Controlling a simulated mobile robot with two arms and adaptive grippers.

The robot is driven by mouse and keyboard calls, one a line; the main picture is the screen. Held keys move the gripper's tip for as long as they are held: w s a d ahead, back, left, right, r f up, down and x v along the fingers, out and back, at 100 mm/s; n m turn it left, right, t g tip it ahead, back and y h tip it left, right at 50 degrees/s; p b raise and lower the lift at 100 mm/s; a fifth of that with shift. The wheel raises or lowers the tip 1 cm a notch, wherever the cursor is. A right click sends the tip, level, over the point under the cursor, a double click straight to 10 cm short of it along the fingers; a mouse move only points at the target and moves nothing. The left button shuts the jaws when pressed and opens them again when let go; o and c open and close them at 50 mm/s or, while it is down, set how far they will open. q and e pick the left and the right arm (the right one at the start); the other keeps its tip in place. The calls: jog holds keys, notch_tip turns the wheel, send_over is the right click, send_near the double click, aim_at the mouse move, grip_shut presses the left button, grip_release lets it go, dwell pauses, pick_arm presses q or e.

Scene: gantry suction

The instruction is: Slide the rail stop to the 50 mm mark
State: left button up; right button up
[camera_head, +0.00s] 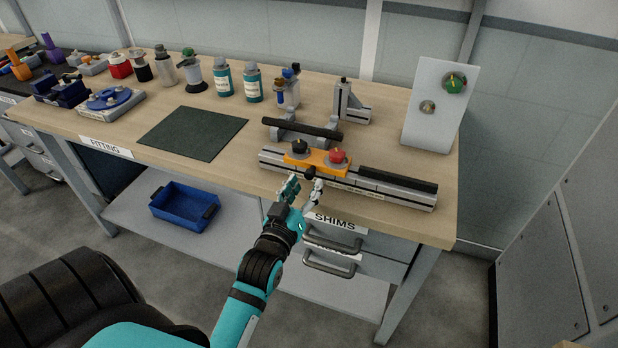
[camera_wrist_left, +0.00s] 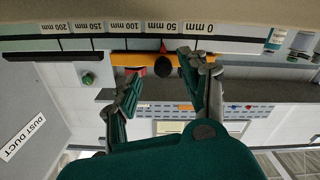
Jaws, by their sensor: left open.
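The rail stop is an orange carriage (camera_head: 322,166) across the grey rail (camera_head: 400,196) at the bench front. It has a black knob (camera_head: 299,146) and a red knob (camera_head: 337,156) on top, and a dark round knob (camera_head: 310,173) in front. My left gripper (camera_head: 304,186) is open just in front of that dark knob, which also shows between the fingers in the left wrist view (camera_wrist_left: 167,66). Contact cannot be told. That view is upside down; a red pointer (camera_wrist_left: 163,47) sits close to the 50 mm label (camera_wrist_left: 175,27), exact alignment unclear. My right gripper is out of view.
A black handle bar (camera_head: 300,128) stands behind the rail, and a white upright panel (camera_head: 435,110) at the right. Bottles (camera_head: 223,78) line the back. A dark green mat (camera_head: 195,132) lies left. Drawer handles (camera_head: 333,241) stick out below my gripper.

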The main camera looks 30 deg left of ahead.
pick_arm(q)
jog(key=shift+v, duration=1.75)
jog(key=s+d+f+m+g+h, duration=0.2)
jog(key=s+d+f+m+g, duration=0.25)
jog(key=s+f+g, duration=0.4)
jog(key=s+d+f+m+g+h, duration=0.2)
jog(key=s+d+f+m+g, duration=0.3)
jog(key=s, duration=0.6)
notch_tip(320, 180, down, 27)
jog(key=s+n+g, duration=0.1)
jog(key=g, duration=0.1)
jog(key=s+a+f+g, duration=0.1)
jog(key=s+a+f, duration=0.1)
jog(key=s+f, duration=1.3)
jog(key=shift+s+a+f, duration=0.2)
jog(key=shift+s+f, duration=0.1)
jog(key=shift+s, duration=0.65)
